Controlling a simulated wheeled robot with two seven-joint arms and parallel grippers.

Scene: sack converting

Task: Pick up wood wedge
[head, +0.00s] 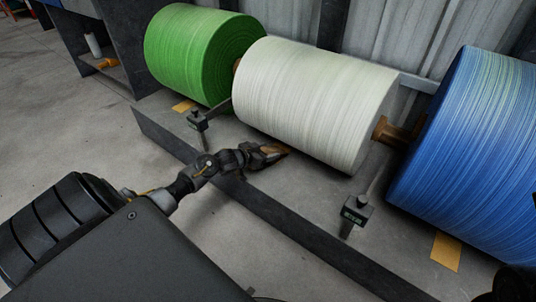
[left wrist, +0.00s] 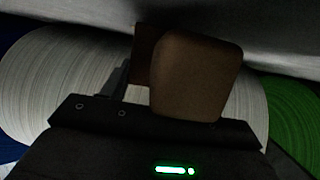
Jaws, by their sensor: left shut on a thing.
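My left gripper (head: 266,154) reaches in from the left over the dark floor rail and is shut on a wood wedge (head: 273,150), beside the lower front of the white roll. Only a small orange-brown part of the wedge shows between the dark fingers. In the left wrist view, a brown block with rounded corners (left wrist: 197,76) stands up at the jaws; the dim light makes its edges hard to separate from the fingers. I cannot tell whether the wedge touches the floor.
The white roll (head: 315,98) lies between a green roll (head: 200,50) and a blue roll (head: 475,150). A dark rail (head: 300,232) runs along the floor in front. Two small posts (head: 197,122) (head: 355,212) stand by the rolls. Tan pieces (head: 183,106) (head: 446,250) lie on the floor.

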